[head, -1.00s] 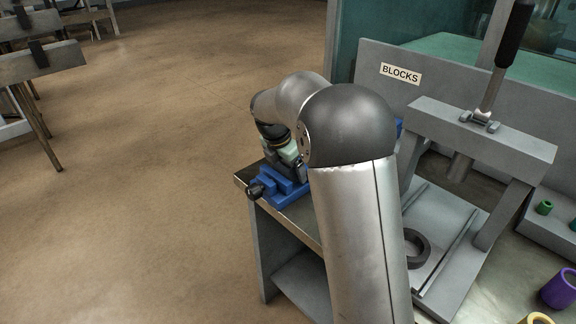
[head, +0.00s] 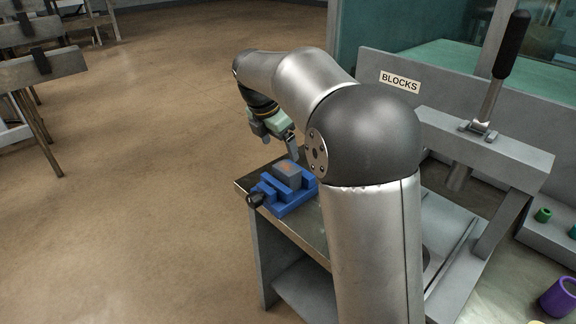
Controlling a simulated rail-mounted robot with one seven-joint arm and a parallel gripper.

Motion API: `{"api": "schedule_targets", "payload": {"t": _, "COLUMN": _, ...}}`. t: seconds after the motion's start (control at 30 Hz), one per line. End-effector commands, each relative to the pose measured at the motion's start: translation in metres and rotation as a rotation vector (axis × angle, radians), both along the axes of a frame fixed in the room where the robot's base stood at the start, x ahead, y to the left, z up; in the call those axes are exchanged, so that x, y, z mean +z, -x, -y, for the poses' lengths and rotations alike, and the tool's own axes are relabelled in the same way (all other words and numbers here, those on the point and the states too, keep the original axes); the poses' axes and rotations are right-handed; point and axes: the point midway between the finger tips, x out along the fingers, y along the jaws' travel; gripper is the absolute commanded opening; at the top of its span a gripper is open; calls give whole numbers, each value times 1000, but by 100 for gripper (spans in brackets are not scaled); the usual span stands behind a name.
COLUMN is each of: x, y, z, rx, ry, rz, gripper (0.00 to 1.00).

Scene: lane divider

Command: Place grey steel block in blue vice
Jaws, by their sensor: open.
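The grey steel block (head: 287,173) sits in the blue vice (head: 292,199), between its jaws, with its top standing above them. A brownish patch shows on the block. The vice stands at the left corner of the workbench, its dark handle (head: 256,199) toward the left edge. My gripper (head: 291,150) is open and empty, above and behind the vice, apart from the block. One finger shows clearly; the other is partly hidden.
The metal bench (head: 312,226) carries the vice near its edge. A grey arbor press (head: 490,150) with a lever stands to the right, partly behind my arm. A "BLOCKS" sign (head: 399,82) is on the back panel. Open floor is at left.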

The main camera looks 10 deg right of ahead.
Motion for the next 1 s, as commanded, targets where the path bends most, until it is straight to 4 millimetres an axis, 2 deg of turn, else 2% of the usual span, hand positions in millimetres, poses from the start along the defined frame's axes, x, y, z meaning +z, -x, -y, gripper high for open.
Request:
{"api": "schedule_targets", "payload": {"t": 0.17, "x": 2, "y": 3, "z": 0, "rx": -16, "ry": -4, "rz": 2, "gripper": 85}}
{"api": "schedule_targets", "payload": {"t": 0.27, "x": 0, "y": 22, "z": 3, "rx": -123, "ry": -34, "rz": 18, "gripper": 85}}
{"api": "schedule_targets", "payload": {"t": 0.37, "x": -9, "y": 63, "z": 10, "rx": -369, "ry": -98, "rz": 55, "gripper": 85}}
{"api": "schedule_targets", "payload": {"t": 0.47, "x": -25, "y": 122, "z": 17, "rx": -726, "ry": -179, "rz": 97, "gripper": 85}}
{"api": "schedule_targets", "payload": {"t": 0.6, "x": -58, "y": 209, "z": 24, "rx": -1266, "ry": -272, "rz": 144, "gripper": 85}}
{"api": "schedule_targets", "payload": {"t": 0.7, "x": -83, "y": 262, "z": 25, "rx": -1598, "ry": -310, "rz": 163, "gripper": 85}}
{"api": "schedule_targets", "payload": {"t": 0.83, "x": -108, "y": 310, "z": 24, "rx": -1904, "ry": -327, "rz": 175, "gripper": 85}}
{"api": "schedule_targets", "payload": {"t": 0.9, "x": -116, "y": 324, "z": 23, "rx": -2000, "ry": -330, "rz": 180, "gripper": 85}}
{"api": "schedule_targets", "payload": {"t": 1.0, "x": -121, "y": 333, "z": 23, "rx": -2063, "ry": -329, "rz": 182, "gripper": 85}}
